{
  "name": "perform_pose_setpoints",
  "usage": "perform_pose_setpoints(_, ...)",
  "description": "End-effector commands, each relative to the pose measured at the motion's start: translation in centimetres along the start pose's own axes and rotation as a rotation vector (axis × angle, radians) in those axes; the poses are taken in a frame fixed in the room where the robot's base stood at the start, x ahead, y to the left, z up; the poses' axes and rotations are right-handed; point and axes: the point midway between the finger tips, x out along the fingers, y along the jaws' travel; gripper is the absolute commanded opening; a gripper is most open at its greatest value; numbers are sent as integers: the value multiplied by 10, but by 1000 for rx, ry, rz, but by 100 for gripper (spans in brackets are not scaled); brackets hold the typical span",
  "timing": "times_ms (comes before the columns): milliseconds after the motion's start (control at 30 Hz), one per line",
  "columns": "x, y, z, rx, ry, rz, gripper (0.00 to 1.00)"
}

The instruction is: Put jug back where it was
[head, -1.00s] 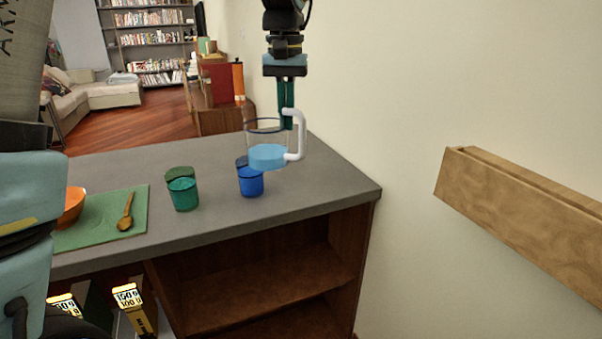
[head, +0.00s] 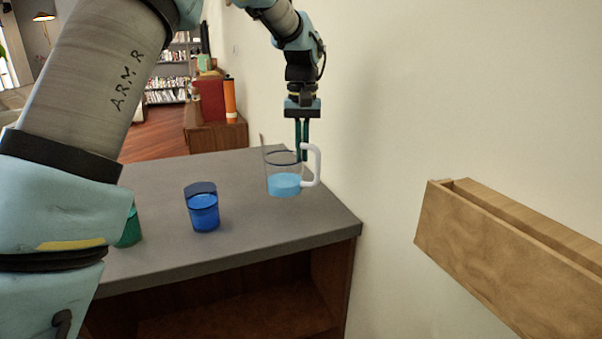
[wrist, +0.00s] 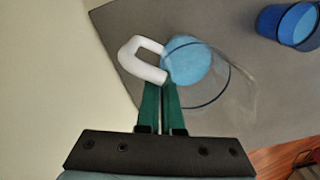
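The jug (head: 284,185) is a clear cup with light blue in its lower part and a white handle on its right side in the head view. It is upright over the grey countertop (head: 250,220), near the wall; I cannot tell if its base touches the counter. My gripper (head: 301,157) points down, its green fingers close together at the jug's handle side. In the wrist view the jug (wrist: 190,62) is just beyond the fingertips (wrist: 163,86), its white handle to the left. The fingers appear shut on the jug; the exact contact is partly hidden.
A blue cup (head: 204,213) stands left of the jug, and a green cup (head: 130,230) is partly behind my arm. A wooden wall ledge (head: 500,250) juts out at right. Bare counter lies around the jug and blue cup. An orange bottle (head: 229,100) stands farther back.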

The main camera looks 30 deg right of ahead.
Motion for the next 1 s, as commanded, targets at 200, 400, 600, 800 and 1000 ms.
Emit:
perform_pose_setpoints(200, 18, 0, 0, 1, 0, 0, 0)
perform_pose_setpoints(400, 43, 0, 0, 1, 0, 0, 0)
perform_pose_setpoints(600, 48, 1, 0, 1, 3, 1, 0)
perform_pose_setpoints(800, 50, 1, 0, 1, 2, 1, 0)
perform_pose_setpoints(1000, 52, 1, 0, 1, 1, 1, 20)
